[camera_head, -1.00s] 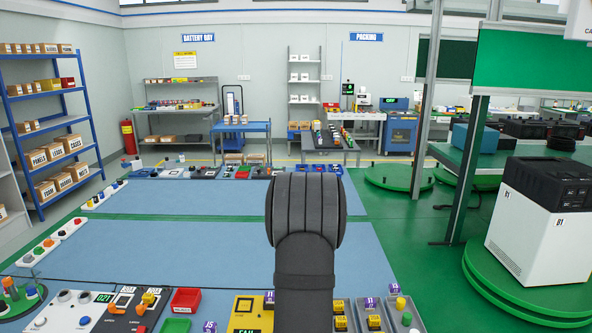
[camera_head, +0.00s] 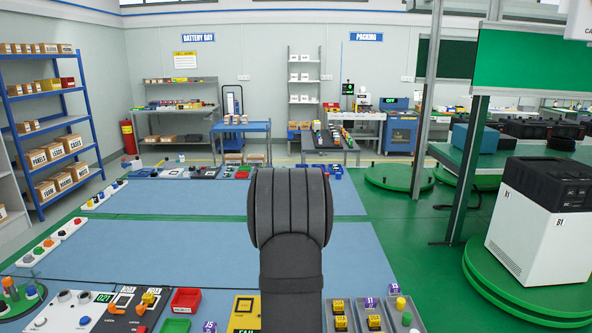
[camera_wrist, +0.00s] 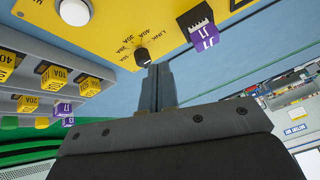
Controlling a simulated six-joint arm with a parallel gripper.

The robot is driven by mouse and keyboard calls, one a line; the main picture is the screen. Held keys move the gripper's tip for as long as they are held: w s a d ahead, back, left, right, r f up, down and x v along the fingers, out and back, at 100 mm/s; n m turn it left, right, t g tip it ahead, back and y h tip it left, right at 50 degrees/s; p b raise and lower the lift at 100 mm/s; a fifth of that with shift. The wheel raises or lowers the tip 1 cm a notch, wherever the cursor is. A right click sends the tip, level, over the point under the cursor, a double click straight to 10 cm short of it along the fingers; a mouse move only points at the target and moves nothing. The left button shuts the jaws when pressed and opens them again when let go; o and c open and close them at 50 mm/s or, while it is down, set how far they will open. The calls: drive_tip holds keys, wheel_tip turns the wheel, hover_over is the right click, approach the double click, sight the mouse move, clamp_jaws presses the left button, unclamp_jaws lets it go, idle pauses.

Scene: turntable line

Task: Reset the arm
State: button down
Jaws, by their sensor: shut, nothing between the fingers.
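My gripper (camera_wrist: 158,74) shows in the wrist view with its two dark fingers together and nothing between them. Its tips overlap the edge of a yellow panel (camera_wrist: 105,22), close to a black knob (camera_wrist: 142,56) with amp markings; I cannot tell whether they touch it. In the head view my dark arm rises at the middle front and hides the gripper. The same yellow panel (camera_head: 245,308) lies at the front there, partly hidden by my arm.
A red bin (camera_head: 186,299) lies left of the panel. The blue mat (camera_head: 150,245) behind is mostly clear.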

drive_tip(key=shift+s+a+r+m+t, duration=0.25)
drive_tip(key=shift+s+a+r+m, duration=0.2)
drive_tip(key=shift+s, duration=0.25)
drive_tip(key=shift+s+a+r+m+t, duration=0.35)
drive_tip(key=shift+s+r+m, duration=0.15)
drive_tip(key=shift+s, duration=0.15)
drive_tip(key=shift+s+a+r+m+t, duration=0.2)
drive_tip(key=shift+s+a+r+m, duration=0.25)
drive_tip(key=shift+s, duration=0.25)
drive_tip(key=c, duration=2.1)
unclamp_jaws()
drive_tip(key=o, duration=1.4)
drive_tip(key=shift+s+f+n+y, duration=0.2)
drive_tip(key=shift+f+n+y, duration=0.1)
drive_tip(key=shift+f, duration=0.05)
drive_tip(key=o, duration=0.7)
drive_tip(key=shift+s+a+f+n+t, duration=0.35)
drive_tip(key=shift+s+f+n+t, duration=0.3)
drive_tip(key=shift+s+n+t, duration=0.3)
drive_tip(key=s+a+n+t, duration=0.1)
drive_tip(key=s+n+t, duration=0.2)
drive_tip(key=s+n, duration=0.2)
drive_tip(key=shift+y, duration=0.4)
drive_tip(key=x, duration=0.9)
drive_tip(key=shift+w+a, duration=0.15)
drive_tip(key=shift+w, duration=0.2)
